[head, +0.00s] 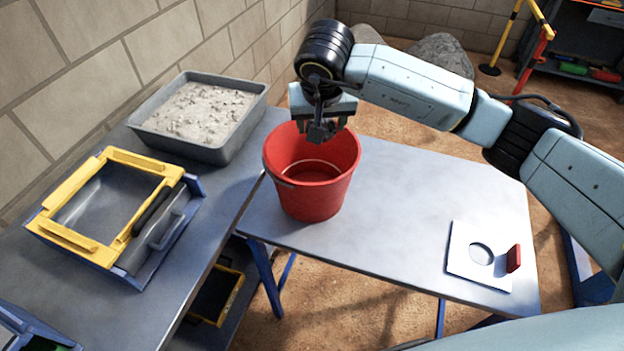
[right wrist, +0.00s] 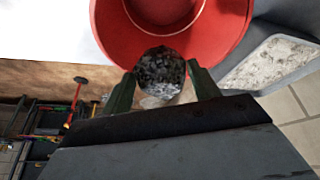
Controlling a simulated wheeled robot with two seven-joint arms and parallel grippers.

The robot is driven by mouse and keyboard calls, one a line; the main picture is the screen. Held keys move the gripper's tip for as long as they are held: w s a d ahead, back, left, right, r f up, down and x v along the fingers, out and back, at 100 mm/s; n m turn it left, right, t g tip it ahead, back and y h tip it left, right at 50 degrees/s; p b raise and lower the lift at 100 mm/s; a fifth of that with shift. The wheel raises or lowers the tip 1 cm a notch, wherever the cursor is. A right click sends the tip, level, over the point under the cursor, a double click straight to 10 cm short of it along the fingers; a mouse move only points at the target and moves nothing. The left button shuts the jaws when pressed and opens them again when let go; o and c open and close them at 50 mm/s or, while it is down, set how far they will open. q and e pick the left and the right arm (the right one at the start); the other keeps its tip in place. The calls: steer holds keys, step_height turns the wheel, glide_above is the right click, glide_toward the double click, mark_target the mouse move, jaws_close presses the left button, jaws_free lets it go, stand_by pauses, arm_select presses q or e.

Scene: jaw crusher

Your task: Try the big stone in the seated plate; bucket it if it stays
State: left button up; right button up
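My right gripper (head: 322,128) is above the red bucket (head: 312,185), near its far rim. In the right wrist view its two fingers (right wrist: 162,75) are shut on a round, dark grey speckled stone (right wrist: 160,66), which overlaps the bucket's rim (right wrist: 228,25) in that picture. In the head view the stone is hard to tell from the dark fingers. The bucket stands upright; the part of its floor I see looks empty. A white plate (head: 460,262) with a round hole and a red grip (head: 514,258) lies at the table's right end. My left gripper is out of view.
A grey tray of pale gravel (head: 225,147) stands against the wall. A yellow-framed box (head: 62,232) with a black-handled part sits on the left bench. The grey table (head: 400,215) is clear between bucket and plate. Boulders (head: 440,50) lie on the floor behind.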

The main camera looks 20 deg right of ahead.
steer(key=o, duration=0.4)
steer(key=v, duration=1.3)
steer(key=shift+r, duration=0.2)
steer(key=shift+s+a, duration=0.1)
